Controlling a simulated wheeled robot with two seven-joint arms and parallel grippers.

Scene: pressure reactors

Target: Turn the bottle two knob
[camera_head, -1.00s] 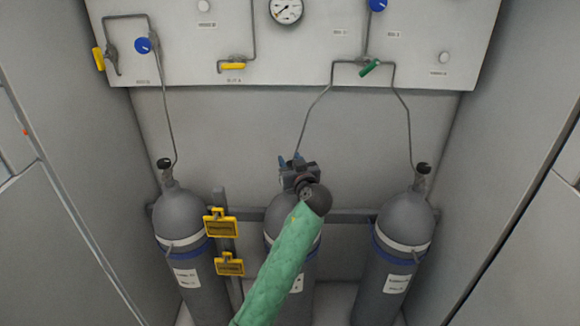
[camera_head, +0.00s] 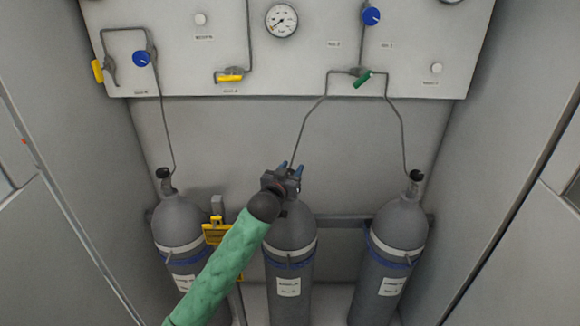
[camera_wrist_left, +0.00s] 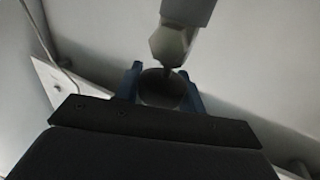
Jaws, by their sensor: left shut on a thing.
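Three grey gas bottles stand in a row: a left bottle (camera_head: 180,222), a middle bottle (camera_head: 290,236) and a right bottle (camera_head: 398,230). The left and right bottles have black knobs on top. My left arm, in a green sleeve, reaches to the top of the middle bottle. My left gripper (camera_head: 289,172) is there, with its blue fingers around the dark round knob, which shows between them in the left wrist view (camera_wrist_left: 161,88). The gripper hides the middle knob in the head view. The fingers are shut on it. My right gripper is not in view.
A white panel (camera_head: 300,60) above carries a pressure gauge (camera_head: 281,20), blue knobs, yellow handles and a green handle (camera_head: 362,79). Thin pipes run down to the bottles. Grey walls close both sides.

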